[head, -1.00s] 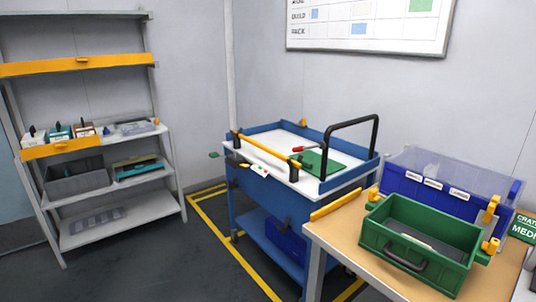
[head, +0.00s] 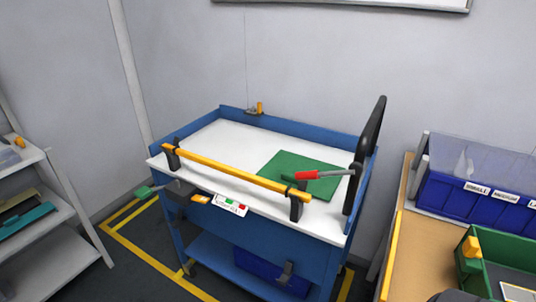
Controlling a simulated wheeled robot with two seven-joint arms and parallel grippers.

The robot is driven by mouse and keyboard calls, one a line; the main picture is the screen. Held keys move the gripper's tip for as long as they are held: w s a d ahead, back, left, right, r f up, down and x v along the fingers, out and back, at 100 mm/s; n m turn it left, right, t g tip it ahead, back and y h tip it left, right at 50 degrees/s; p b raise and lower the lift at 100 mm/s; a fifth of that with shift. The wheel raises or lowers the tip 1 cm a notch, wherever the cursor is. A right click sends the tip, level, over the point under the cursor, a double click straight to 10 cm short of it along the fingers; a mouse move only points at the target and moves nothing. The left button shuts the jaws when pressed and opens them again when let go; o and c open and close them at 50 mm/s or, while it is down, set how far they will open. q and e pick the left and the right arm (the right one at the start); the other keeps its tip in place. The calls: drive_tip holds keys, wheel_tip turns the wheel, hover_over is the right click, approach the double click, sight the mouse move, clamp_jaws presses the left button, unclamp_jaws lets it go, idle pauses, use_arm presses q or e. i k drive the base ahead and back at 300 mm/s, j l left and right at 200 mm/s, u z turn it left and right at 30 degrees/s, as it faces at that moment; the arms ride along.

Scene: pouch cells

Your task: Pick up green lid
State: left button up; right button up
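A flat dark green lid (head: 291,168) lies on the white top of the blue cart (head: 212,140), towards its right side. A red-handled tool with a grey shaft (head: 318,175) shows over the lid's front right part. I cannot tell whether it touches the lid. The yellow bar (head: 235,173) runs along the cart's near side, just in front of the lid. Neither of my grippers is in view.
A black upright handle (head: 366,150) rises at the cart's right end. A wooden-topped table (head: 415,262) stands to the right with a blue bin (head: 455,195) and a green crate (head: 467,276). A grey shelf (head: 62,220) stands at left. Yellow-lined floor lies between shelf and cart.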

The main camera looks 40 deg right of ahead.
sight(283, 169)
drive_tip(key=i+z, duration=0.25)
drive_tip(key=i, duration=0.25)
drive_tip(key=i+j+z, duration=0.25)
drive_tip(key=i, duration=0.2)
drive_tip(key=i+j+z, duration=0.25)
drive_tip(key=i, duration=0.2)
